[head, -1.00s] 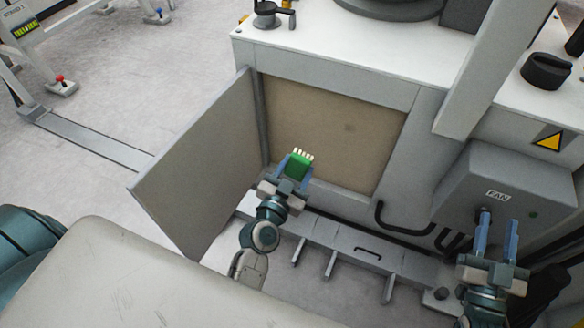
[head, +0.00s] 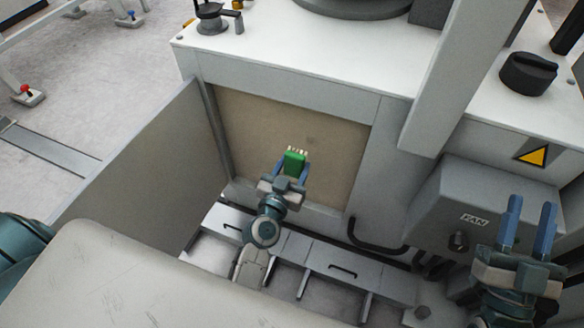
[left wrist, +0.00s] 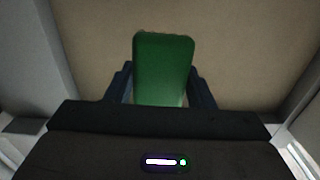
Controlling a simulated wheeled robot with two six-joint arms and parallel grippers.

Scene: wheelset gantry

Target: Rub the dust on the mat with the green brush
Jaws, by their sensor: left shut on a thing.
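The green brush (head: 294,164) has pale bristles on its far end. My left gripper (head: 290,172) is shut on it, bristles pointing away toward the mat. The mat (head: 340,165) is the tan panel inside the cabinet opening. I cannot tell whether the bristles touch the mat. In the left wrist view the brush (left wrist: 163,68) stands between the fingers before the mat (left wrist: 240,45); its bristles are hidden. My right gripper (head: 530,222) is open and empty at the right.
An open grey door (head: 150,165) stands left of the opening. A box marked FAN (head: 440,205) and a black hose (head: 375,243) are to the right. A low ledge with handles (head: 340,272) runs below the mat. A white cabinet top (head: 270,50) lies above.

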